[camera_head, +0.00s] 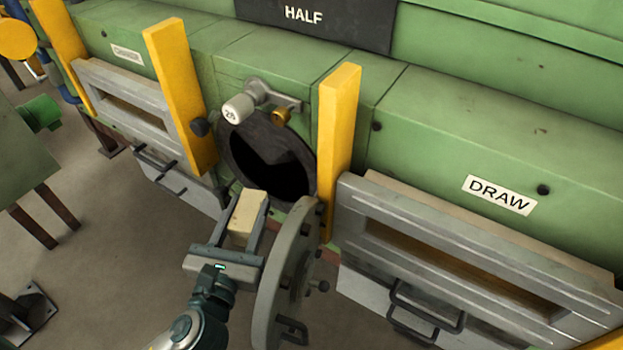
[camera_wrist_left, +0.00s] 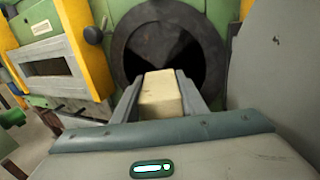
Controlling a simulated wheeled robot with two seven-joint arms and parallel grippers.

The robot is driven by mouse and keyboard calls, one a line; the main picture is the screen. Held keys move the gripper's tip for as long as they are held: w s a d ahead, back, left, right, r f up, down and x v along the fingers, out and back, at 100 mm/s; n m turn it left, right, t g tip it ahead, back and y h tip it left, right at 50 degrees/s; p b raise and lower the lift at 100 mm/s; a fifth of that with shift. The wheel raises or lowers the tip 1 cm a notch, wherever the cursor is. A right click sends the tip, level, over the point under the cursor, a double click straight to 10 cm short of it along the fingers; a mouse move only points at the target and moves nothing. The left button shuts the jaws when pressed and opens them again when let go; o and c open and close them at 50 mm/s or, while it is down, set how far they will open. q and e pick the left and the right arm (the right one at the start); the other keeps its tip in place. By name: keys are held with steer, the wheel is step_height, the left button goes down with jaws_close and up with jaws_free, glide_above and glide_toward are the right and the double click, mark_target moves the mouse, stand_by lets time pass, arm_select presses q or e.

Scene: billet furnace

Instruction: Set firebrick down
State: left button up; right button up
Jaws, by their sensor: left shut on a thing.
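A cream firebrick (camera_head: 244,217) is held between the two fingers of my left gripper (camera_head: 247,208). The left gripper is shut on it, just in front of a round dark opening (camera_head: 262,165) in the green furnace. In the left wrist view the firebrick (camera_wrist_left: 160,94) sits between the fingers (camera_wrist_left: 160,85), with the opening (camera_wrist_left: 205,45) straight beyond it. The inside of the opening is black and its depth cannot be seen. My right gripper is not in view.
A round grey door (camera_head: 285,275) stands swung open close to the right of my left gripper. Yellow posts (camera_head: 340,140) flank the opening. A slotted "DRAW" door (camera_head: 450,250) is at the right.

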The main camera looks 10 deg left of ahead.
arm_select(q)
steer(key=shift+w+d, duration=0.15)
steer(key=shift+d, duration=0.15)
